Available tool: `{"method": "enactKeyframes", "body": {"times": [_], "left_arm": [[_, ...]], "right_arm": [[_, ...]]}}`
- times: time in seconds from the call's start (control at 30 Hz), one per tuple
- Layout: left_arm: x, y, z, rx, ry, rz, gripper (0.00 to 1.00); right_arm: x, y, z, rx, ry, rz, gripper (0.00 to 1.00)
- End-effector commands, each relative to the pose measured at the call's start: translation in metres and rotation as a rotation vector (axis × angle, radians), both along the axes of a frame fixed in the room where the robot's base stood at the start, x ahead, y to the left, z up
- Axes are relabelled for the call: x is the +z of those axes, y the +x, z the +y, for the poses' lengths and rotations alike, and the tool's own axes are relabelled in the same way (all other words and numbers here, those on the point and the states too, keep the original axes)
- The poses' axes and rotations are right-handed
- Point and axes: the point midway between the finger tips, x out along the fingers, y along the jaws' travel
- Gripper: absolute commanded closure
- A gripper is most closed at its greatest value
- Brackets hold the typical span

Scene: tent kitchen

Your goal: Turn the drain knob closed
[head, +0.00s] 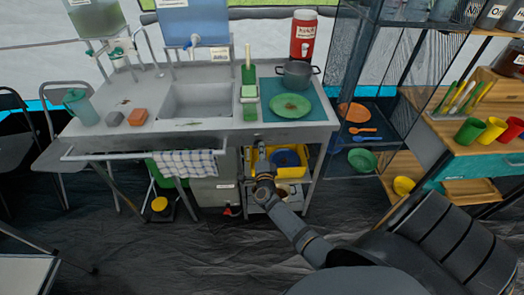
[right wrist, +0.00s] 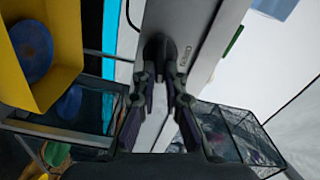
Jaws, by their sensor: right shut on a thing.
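The sink unit (head: 210,133) is a grey metal counter with a basin (head: 197,99). My right gripper (head: 259,152) is up against its front edge, right of the basin. In the right wrist view my right gripper (right wrist: 160,68) has its two fingers closed in on a small dark knob (right wrist: 157,46) on the grey panel, beside a small white label (right wrist: 183,57). The fingertips partly cover the knob, and its turn angle is hard to read. In the head view the gripper and arm hide the knob. My left gripper is not in view.
A checked towel (head: 187,162) hangs on the front rail (head: 105,156) to the left. A yellow bin (head: 288,152) with a blue bowl sits under the counter, close to my right gripper. A mesh shelf (head: 350,85) and a wooden rack (head: 480,130) stand to the right.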

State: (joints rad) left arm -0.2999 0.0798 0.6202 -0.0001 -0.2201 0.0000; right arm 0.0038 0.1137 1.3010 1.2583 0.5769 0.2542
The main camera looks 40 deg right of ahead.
Motion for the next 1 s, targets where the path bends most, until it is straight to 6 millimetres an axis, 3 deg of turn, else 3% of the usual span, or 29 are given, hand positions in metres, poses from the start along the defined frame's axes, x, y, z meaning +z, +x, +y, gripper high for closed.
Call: {"method": "enactKeyframes", "body": {"times": [0.4,1.0], "left_arm": [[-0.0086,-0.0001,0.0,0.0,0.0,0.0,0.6],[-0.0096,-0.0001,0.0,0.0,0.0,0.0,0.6]], "right_arm": [[-0.0052,-0.001,-0.0002,0.0,0.187,-0.111,1.0],[-0.0055,-0.0011,0.0,0.0,0.227,-0.134,1.0]]}}
